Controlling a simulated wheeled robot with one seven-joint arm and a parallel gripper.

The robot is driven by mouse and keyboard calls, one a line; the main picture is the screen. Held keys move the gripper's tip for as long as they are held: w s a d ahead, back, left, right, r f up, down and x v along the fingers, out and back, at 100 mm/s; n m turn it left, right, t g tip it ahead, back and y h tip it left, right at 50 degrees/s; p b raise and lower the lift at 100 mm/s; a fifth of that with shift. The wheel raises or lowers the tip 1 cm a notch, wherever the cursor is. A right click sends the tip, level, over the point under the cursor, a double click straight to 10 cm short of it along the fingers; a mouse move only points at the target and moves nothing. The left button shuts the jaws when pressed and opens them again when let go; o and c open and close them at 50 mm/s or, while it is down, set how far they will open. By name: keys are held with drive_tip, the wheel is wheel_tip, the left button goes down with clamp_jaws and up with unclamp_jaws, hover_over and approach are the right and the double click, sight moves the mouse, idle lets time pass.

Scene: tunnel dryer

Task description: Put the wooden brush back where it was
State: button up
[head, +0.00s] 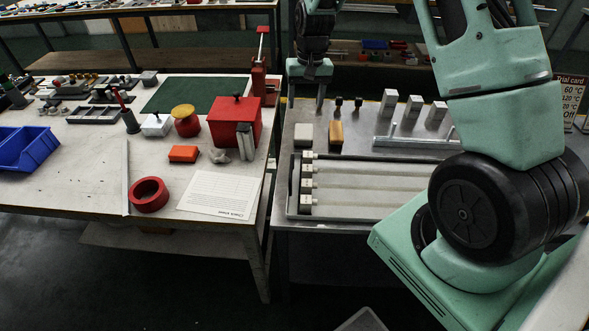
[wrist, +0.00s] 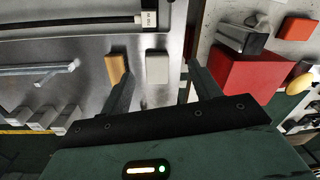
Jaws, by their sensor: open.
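A tan wooden block (head: 336,135), which looks like the wooden brush, lies on the grey metal table just right of a white block (head: 303,136). In the wrist view the wooden block (wrist: 115,68) is left of the white block (wrist: 157,67), close to the left finger. My gripper (head: 306,98) is open and points down above the back left part of the metal table. In the wrist view the white block appears between the fingers of my gripper (wrist: 159,72), and nothing is held. The brush's bristles cannot be made out.
A tray (head: 290,190) with pale rods is in front of the blocks. Metal blocks (head: 412,107) and a rail (head: 415,142) stand to the right. Left, across a gap, a workbench (head: 80,170) holds a red box (head: 225,132), red tape roll (head: 149,194), paper (head: 220,194) and blue bins (head: 25,147).

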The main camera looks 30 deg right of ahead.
drive_tip(key=s+a+r+n, duration=0.2)
drive_tip(key=s+a+r, duration=0.15)
drive_tip(key=a, duration=0.35)
drive_tip(key=s+a+r+n, duration=0.2)
drive_tip(key=s+a+r, duration=0.1)
drive_tip(key=s+a, duration=0.3)
drive_tip(key=s+a+r+n, duration=0.2)
drive_tip(key=s+a+r, duration=0.1)
drive_tip(key=a, duration=0.6)
drive_tip(key=s+a+r+n, duration=0.1)
drive_tip(key=s+a+n, duration=0.1)
drive_tip(key=s, duration=0.8)
drive_tip(key=s+a+r+n, duration=0.1)
drive_tip(key=s+a+n, duration=0.2)
drive_tip(key=s, duration=0.7)
drive_tip(key=shift+a+n, duration=0.3)
drive_tip(key=shift+n, duration=0.5)
